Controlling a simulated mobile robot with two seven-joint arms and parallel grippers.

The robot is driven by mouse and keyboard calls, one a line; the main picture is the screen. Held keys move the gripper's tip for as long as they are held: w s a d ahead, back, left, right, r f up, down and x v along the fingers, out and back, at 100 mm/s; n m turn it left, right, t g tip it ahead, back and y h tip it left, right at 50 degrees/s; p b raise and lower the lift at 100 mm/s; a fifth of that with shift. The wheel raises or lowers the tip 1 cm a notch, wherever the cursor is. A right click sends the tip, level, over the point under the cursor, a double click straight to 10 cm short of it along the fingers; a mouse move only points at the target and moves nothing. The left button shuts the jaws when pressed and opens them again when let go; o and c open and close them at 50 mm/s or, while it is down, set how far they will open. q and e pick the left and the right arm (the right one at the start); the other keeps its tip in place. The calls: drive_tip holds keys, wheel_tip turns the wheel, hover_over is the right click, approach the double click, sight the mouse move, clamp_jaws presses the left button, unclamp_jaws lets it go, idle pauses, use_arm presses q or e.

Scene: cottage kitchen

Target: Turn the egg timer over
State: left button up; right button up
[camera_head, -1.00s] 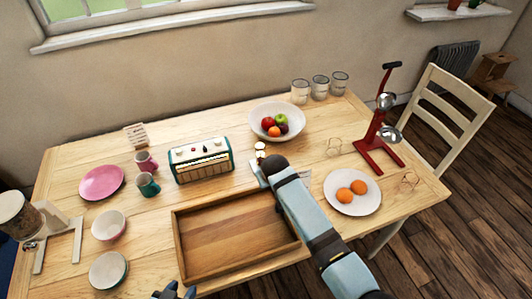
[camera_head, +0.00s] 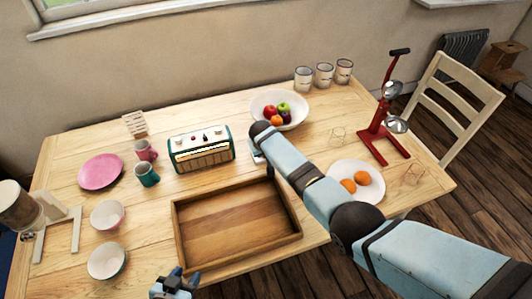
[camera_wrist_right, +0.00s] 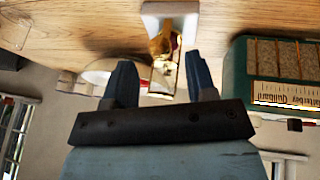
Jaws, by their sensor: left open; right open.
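The egg timer (camera_wrist_right: 163,43) shows in the right wrist view as a small piece with a white end plate and an amber-gold middle. It lies ahead of and partly between the two dark fingers of my right gripper (camera_wrist_right: 160,78), which is open; I cannot tell if either finger touches it. In the head view my right forearm and hand cover most of the timer, just right of the radio. My left gripper (camera_head: 175,287) is open and empty at the bottom edge of the head view, in front of the wooden tray, away from the timer.
The teal radio (camera_head: 201,149) stands left of the timer and the fruit bowl (camera_head: 291,110) behind it. The wooden tray (camera_head: 240,265) lies in front. A plate with oranges (camera_head: 355,193) and a red stand (camera_head: 383,145) are to the right. Mugs and bowls stand left.

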drive_tip(key=shift+b+x, duration=0.7)
drive_tip(key=shift+x, duration=0.85)
drive_tip(key=shift+c, duration=0.4)
drive_tip(key=c, duration=0.8)
drive_tip(key=shift+d+g+y+p, duration=0.2)
drive_tip(key=shift+g+y+p, duration=0.1)
drive_tip(key=shift+y, duration=0.5)
drive_tip(key=shift+c, duration=0.2)
drive_tip(key=shift+m+g+y, duration=0.3)
drive_tip(key=shift+m+y, duration=0.1)
drive_tip(key=shift+y, duration=0.2)
drive_tip(key=shift+d+g+y+b, duration=0.15)
drive_tip(key=shift+g+y+b, duration=0.25)
drive_tip(key=shift+y, duration=0.8)
